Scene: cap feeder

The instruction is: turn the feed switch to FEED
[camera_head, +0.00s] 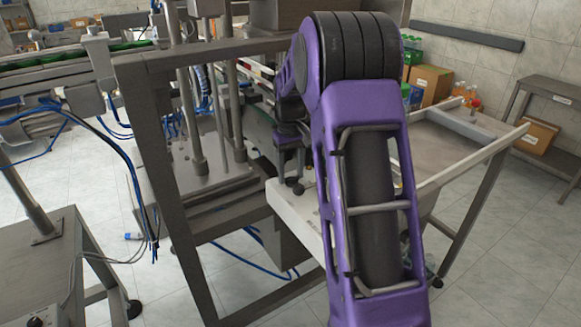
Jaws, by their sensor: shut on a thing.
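My purple arm reaches away from the camera and down to a white control panel (284,206) on the machine frame. My gripper (295,183) is small in the picture, at the upper part of this panel. It is shut on a small dark knob there, which I take to be the feed switch. The fingers cover most of the knob, so its pointing direction cannot be told. The lettering on the panel is too small to read, and the arm hides its right part.
A grey metal frame post (167,180) stands left of my arm. A light tray table (455,160) is to the right. Cardboard boxes (430,83) and bottles stand behind. Blue hoses hang at the left. Another black knob (35,311) sits on the bench at the lower left.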

